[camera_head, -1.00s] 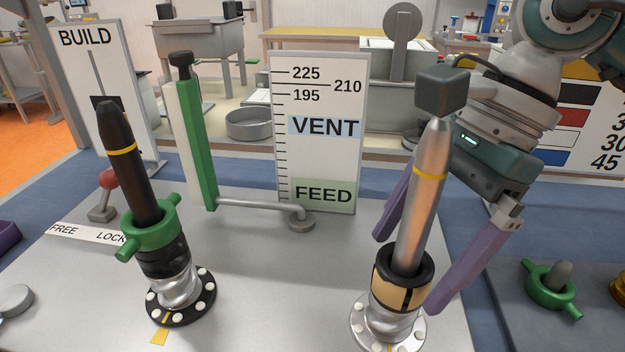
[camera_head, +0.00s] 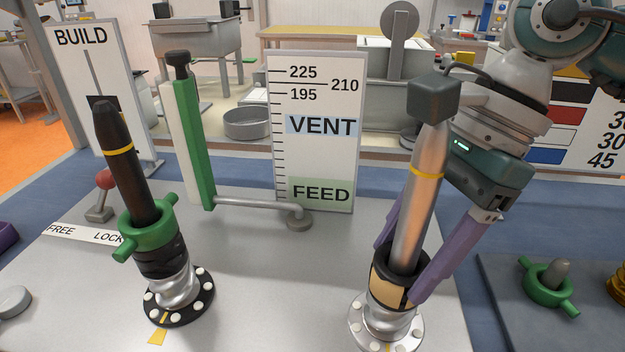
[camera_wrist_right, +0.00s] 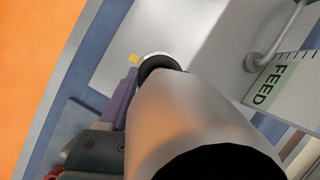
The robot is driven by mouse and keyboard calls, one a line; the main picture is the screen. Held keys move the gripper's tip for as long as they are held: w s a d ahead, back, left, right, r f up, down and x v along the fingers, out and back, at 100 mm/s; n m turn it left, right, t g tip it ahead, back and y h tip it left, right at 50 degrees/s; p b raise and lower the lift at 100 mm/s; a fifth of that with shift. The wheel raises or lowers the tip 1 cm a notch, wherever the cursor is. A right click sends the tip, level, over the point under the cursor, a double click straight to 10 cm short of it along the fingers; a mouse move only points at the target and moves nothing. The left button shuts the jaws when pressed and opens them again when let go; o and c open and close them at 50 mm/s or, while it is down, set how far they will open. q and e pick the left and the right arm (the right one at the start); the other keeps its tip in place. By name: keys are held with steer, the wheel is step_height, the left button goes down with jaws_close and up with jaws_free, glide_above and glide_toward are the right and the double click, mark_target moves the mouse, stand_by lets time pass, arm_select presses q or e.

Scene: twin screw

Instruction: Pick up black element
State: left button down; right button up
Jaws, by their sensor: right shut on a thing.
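A black ring with a tan band (camera_head: 390,279) sits around the foot of an upright silver rod (camera_head: 419,205) on the right flange (camera_head: 385,330). My right gripper (camera_head: 397,284) has its purple fingers on either side of this ring, shut on it. The far finger is mostly hidden behind the rod. In the right wrist view the silver rod (camera_wrist_right: 185,115) fills the middle, with a black ring (camera_wrist_right: 158,64) at its far end. A black rod with a yellow stripe (camera_head: 127,165) stands slightly tilted in a green collar (camera_head: 150,232) at the left. My left gripper is out of view.
A green post (camera_head: 193,140) and a VENT/FEED scale board (camera_head: 312,150) stand behind. A dark grey block (camera_head: 433,98) shows at the silver rod's top. Another green collar (camera_head: 548,287) lies at the right. The grey plate between the two rods is clear.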

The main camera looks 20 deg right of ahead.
jaws_close()
steer(key=shift+r, duration=0.15)
